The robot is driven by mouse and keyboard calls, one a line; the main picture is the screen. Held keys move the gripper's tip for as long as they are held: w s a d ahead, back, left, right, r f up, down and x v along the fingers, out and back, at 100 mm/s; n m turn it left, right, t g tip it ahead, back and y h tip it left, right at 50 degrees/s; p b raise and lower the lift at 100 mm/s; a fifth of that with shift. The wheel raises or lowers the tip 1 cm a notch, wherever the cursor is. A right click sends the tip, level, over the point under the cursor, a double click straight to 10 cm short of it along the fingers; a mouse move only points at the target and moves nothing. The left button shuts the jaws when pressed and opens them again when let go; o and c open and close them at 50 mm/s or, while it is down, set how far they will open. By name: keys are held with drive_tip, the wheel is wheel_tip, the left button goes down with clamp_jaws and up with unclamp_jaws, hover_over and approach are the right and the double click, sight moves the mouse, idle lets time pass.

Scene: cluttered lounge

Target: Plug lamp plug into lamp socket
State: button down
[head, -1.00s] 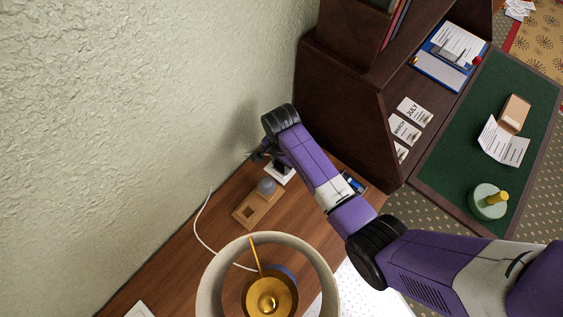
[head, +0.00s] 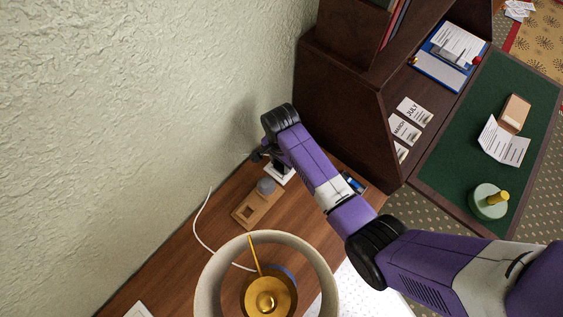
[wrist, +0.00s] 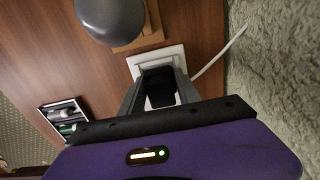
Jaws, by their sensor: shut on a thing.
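My gripper (wrist: 160,92) is shut on the lamp plug (wrist: 161,88), a dark piece between the two grey fingers in the wrist view. In the head view my gripper (head: 264,158) is by the wall, above the back end of the wooden top. The lamp socket is a white square plate (wrist: 142,65) just beyond the fingertips; it also shows in the head view (head: 286,178), partly behind my arm. The fingers hide the contact area, so I cannot tell whether the plug is in the socket. The lamp (head: 207,284) has a round pale shade.
A wooden block (head: 247,213) with a grey rounded knob (head: 266,186) stands close to the socket. A white cord (head: 198,226) runs along the top near the wall. A small tray (wrist: 64,116) lies on the other side. A dark cabinet (head: 342,110) stands behind.

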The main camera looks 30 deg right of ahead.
drive_tip(key=shift+s+f, duration=0.35)
drive_tip(key=shift+f, duration=0.35)
drive_tip(key=shift+w+r+p, duration=0.15)
drive_tip(key=shift+r+p, duration=0.3)
drive_tip(key=shift+r, duration=0.05)
drive_tip(key=shift+w+r+p, duration=0.15)
drive_tip(key=shift+r+p, duration=0.25)
drive_tip(key=shift+r, duration=0.1)
drive_tip(key=shift+w+r, duration=0.1)
drive_tip(key=shift+r, duration=0.05)
drive_tip(key=shift+f+b, duration=0.3)
drive_tip(key=shift+f, duration=0.2)
idle(0.6)
drive_tip(key=shift+f, duration=0.35)
